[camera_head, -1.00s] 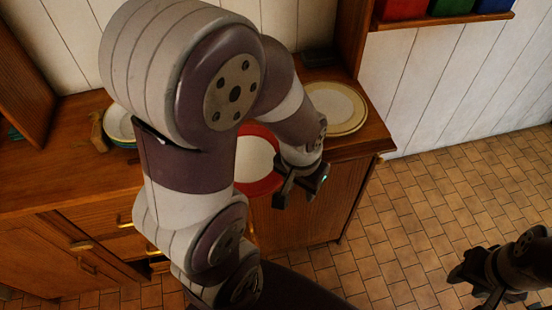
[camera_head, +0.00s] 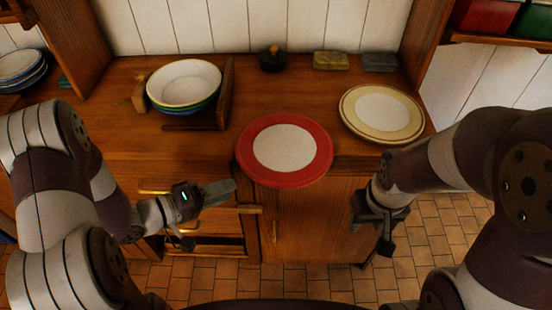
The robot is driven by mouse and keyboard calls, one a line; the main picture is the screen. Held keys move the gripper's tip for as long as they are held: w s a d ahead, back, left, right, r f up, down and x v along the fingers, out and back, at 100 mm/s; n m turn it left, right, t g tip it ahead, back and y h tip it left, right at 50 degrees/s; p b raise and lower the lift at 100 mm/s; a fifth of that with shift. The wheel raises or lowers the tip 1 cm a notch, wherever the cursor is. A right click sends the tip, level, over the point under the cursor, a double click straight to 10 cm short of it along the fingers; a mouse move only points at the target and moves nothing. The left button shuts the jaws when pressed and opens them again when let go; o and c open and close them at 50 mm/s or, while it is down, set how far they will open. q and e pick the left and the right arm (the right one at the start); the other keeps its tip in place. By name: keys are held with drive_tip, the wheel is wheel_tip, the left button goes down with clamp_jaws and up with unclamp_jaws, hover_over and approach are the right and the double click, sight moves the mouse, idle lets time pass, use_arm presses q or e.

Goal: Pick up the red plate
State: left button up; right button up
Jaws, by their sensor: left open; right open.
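The red plate (camera_head: 285,149), with a red rim and white middle, lies at the front of the wooden counter, its near rim sticking out past the front edge. My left gripper (camera_head: 205,216) is open and empty, in front of the counter, below and left of the plate, not touching it. My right gripper (camera_head: 374,228) is open and empty, pointing down in front of the cabinet, below and right of the plate, apart from it.
A cream plate with a yellow rim (camera_head: 383,112) lies right of the red plate. Stacked bowls (camera_head: 184,84) stand in a wooden rack (camera_head: 226,92) at left. A dark lidded pot (camera_head: 272,60) and two sponges (camera_head: 330,61) are at the back. A drawer (camera_head: 205,245) below looks open.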

sight(269, 184)
use_arm(q)
drive_tip(key=d+h, duration=0.1)
drive_tip(key=d, duration=0.3)
drive_tip(key=w+d+r+n+h, duration=0.1)
drive_tip(key=d, duration=0.3)
drive_tip(key=d+r+h, duration=0.1)
drive_tip(key=d, duration=0.4)
drive_tip(key=shift+w+d+r+g+h+b, duration=0.1)
drive_tip(key=shift+w+r+g+h+b, duration=0.1)
drive_tip(key=shift+w+g+h+b, duration=0.15)
clamp_jaws()
